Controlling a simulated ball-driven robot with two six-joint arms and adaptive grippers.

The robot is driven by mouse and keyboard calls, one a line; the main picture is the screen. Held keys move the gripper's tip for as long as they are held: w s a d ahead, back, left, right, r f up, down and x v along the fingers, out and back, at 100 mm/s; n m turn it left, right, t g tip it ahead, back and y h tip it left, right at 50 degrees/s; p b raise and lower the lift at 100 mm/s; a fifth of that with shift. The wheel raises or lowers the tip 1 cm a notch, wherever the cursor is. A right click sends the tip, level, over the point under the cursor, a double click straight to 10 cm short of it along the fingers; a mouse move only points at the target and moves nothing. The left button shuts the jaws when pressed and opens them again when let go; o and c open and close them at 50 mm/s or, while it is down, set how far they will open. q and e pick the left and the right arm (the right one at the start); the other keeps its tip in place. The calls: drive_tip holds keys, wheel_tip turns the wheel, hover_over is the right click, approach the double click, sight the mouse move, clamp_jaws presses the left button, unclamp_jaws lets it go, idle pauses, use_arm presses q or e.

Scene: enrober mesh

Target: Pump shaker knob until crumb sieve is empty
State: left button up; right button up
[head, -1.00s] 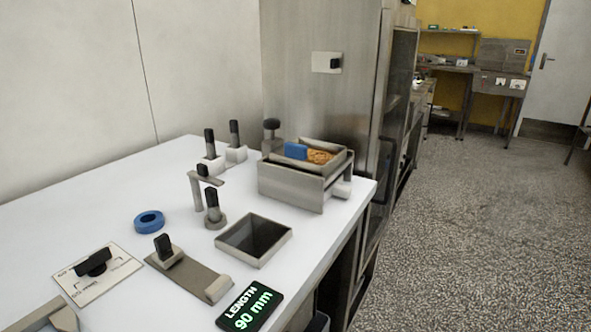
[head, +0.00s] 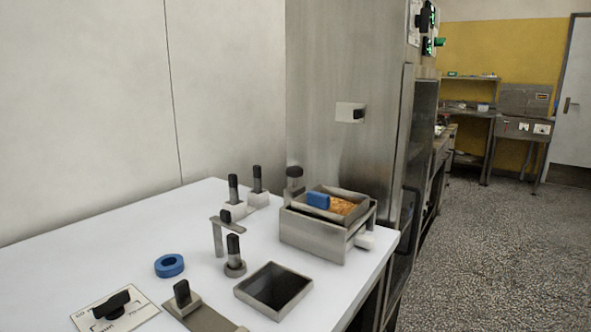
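The crumb sieve (head: 357,212) is a metal tray seated in a larger metal box (head: 312,236) at the right rear of the white table. Orange-brown crumbs (head: 342,206) lie in it, beside a blue block (head: 318,200). A dark round knob on a metal post (head: 294,173) stands just behind the left end of the box; it looks like the shaker knob, though I see no label. Its lower part is hidden by the box. Neither of my grippers shows in the head view.
On the white table (head: 120,250) are an open square metal bin (head: 274,290), a blue ring (head: 169,266), several black-handled posts and a plate with a black dial (head: 111,305). A tall steel cabinet (head: 330,70) stands behind. Speckled floor (head: 490,250) is clear at right.

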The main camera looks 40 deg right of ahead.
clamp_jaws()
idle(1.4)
